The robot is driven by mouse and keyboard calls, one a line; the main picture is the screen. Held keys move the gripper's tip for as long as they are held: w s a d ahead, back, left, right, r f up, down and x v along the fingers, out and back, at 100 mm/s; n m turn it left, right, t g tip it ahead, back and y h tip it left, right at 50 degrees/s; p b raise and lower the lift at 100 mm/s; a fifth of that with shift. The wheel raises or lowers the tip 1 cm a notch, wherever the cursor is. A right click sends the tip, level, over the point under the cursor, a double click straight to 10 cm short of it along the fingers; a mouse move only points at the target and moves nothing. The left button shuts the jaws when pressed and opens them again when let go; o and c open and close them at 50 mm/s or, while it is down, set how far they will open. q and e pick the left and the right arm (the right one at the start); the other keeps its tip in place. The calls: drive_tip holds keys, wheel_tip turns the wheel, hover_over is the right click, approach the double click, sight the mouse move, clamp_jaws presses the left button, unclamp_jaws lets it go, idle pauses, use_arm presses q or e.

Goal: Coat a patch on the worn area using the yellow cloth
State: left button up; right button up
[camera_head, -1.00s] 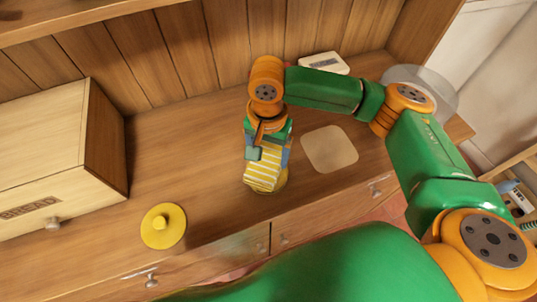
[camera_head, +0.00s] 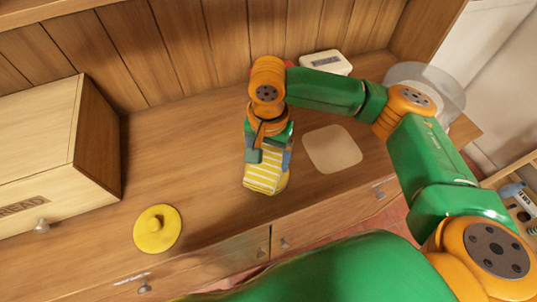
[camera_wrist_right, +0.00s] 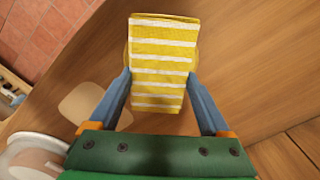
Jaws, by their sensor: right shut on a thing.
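The yellow cloth (camera_head: 262,178) with white stripes is gripped in my right gripper (camera_head: 269,163), low over the wooden counter. The right wrist view shows the cloth (camera_wrist_right: 163,45) between its two blue fingers. A round yellowish thing (camera_head: 284,184) shows partly behind and under the cloth; the cloth hides most of it, and I cannot tell whether they touch. The worn area is a pale rounded patch (camera_head: 333,149) on the counter, to the right of the gripper and apart from the cloth. My left gripper is not in view.
A yellow knobbed lid (camera_head: 157,229) lies at the counter's front left. A wooden bread box (camera_head: 98,150) stands at the left. A small pale box (camera_head: 326,62) is at the back, and a clear round container (camera_head: 437,83) is at the right, partly behind my arm.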

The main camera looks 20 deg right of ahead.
sight(269, 159)
drive_tip(key=shift+f, duration=0.55)
idle(0.4)
drive_tip(key=shift+s+f+p, duration=0.1)
drive_tip(key=shift+p, duration=0.45)
idle(1.7)
wheel_tip(269, 159, up, 7)
drive_tip(key=p, duration=1)
drive_tip(key=shift+r, duration=0.2)
drive_tip(key=shift+f, duration=0.1)
